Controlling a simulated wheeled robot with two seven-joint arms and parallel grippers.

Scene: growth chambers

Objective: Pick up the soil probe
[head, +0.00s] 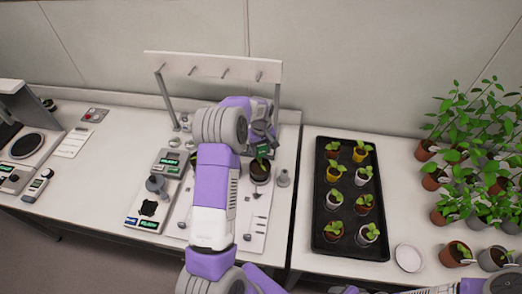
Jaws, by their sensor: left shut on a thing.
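My left arm reaches up over the bench, and its gripper (262,142) is at the back of the white work board (254,232). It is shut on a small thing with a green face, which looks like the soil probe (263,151). The probe is just above a dark pot (260,175) with a seedling, and I cannot tell whether its tip is in the soil. The gripper and wrist hide part of it. My right arm shows only at the bottom edge, and its gripper is out of view.
A rack with pegs (212,66) stands behind the gripper. A scale-like device (150,205) is to the left. A black tray (318,232) of several potted seedlings is to the right, with a white saucer (408,258) and taller plants (475,140) beyond. Small tools lie on the board.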

